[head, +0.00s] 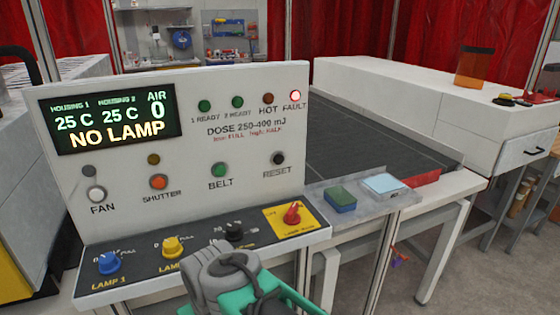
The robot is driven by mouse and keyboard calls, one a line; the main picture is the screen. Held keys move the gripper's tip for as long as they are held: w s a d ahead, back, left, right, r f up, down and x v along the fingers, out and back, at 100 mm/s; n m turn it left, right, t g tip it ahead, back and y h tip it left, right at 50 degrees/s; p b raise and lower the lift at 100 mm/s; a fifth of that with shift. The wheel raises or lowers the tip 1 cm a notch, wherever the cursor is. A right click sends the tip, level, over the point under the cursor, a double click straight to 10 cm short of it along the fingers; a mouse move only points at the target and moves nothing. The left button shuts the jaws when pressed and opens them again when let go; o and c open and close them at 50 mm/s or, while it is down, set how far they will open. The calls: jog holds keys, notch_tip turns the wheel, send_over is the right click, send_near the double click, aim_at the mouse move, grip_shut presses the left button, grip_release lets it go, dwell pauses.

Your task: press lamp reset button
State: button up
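The reset button (277,158) is a small black round button at the right of the sloped white control panel (120,235), with the label RESET under it. It is in clear view and nothing touches it. The dark display (115,118) reads NO LAMP, with 25 C for both housings and AIR 0. The fault light (295,96) glows red-white. A grey and green part of my arm (225,280) with a black cable shows at the bottom, below and left of the button, in front of the lower knob row. My gripper's fingers are not visible.
Fan, orange shutter and green belt (221,171) buttons sit left of reset. Below are blue, yellow and black knobs and a red switch (292,213) on a yellow plate.

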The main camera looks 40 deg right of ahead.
grip_shut()
dwell(1.4)
